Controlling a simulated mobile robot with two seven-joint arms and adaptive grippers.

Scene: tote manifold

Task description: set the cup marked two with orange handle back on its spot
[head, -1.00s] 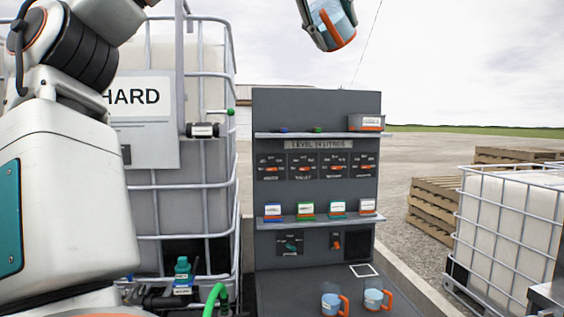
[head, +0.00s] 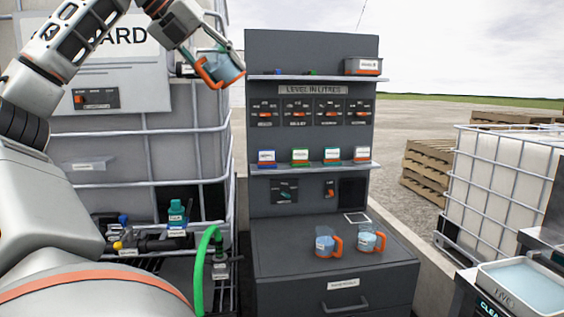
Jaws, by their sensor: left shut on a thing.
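My left gripper (head: 204,54) is at the upper left in the head view, in front of the caged tank. It is shut on a blue-tinted cup with an orange handle (head: 228,68). The held cup is tilted in mid-air, left of the grey cabinet's top; its mark cannot be read. Two similar cups with orange handles, a left one (head: 325,243) and a right one (head: 368,241), stand on the cabinet's counter. Their marks are too small to read. A white-outlined square (head: 357,218) lies bare on the counter behind them. My right gripper is not in view.
The grey cabinet (head: 262,262) has a shelf with several small labelled boxes (head: 300,157) above the counter. A caged tank (head: 140,165) with valves and a green hose (head: 203,262) stands left. Another caged tank (head: 505,190) and a basin (head: 530,287) are right. The counter's left part is clear.

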